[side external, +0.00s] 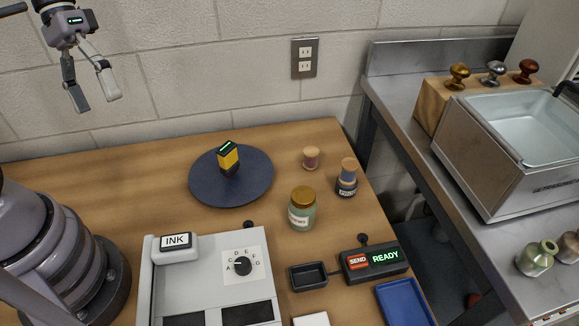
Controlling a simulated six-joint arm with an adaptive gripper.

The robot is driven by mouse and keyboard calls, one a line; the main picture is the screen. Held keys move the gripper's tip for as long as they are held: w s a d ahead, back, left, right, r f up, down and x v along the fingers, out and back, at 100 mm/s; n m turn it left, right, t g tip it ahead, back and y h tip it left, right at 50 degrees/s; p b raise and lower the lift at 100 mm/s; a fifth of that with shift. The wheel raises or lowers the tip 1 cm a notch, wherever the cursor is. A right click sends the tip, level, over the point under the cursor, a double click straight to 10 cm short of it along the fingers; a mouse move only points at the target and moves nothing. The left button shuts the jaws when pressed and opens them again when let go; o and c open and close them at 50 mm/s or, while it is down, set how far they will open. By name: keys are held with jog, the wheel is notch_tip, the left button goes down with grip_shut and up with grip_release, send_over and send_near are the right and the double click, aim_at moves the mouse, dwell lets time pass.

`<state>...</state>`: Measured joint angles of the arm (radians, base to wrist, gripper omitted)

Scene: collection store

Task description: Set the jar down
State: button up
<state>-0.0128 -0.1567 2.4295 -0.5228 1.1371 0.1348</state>
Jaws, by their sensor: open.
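A jar (302,209) of pale green glass with a gold lid and a white label stands upright on the wooden table, right of the dark round mat. My gripper (95,103) is at the upper left, high above the table and well away from the jar. Its two fingers are apart with nothing between them. A smaller jar or bottle (347,178) with a dark label and a tan top stands behind and to the right. A small pinkish corked jar (311,158) stands further back.
A dark round mat (203,188) bears a yellow and black device (229,160). A grey INK console (205,262), a small black tray (308,277), a SEND/READY box (374,260) and a blue tray (405,303) fill the front. A metal bench (400,85) with a basin (525,125) stands right.

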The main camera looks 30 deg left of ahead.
jog(key=s+a+r+m+t+y, duration=0.1)
jog(key=s+a+r+t+y, duration=0.1)
jog(key=a+r+t+y, duration=0.3)
jog(key=a+r+t, duration=0.1)
jog(key=a+t, duration=0.1)
jog(key=a, duration=0.1)
jog(key=shift+a+m+t, duration=0.3)
jog(key=shift+m+t, duration=0.1)
jog(key=shift+s, duration=0.1)
dwell(0.6)
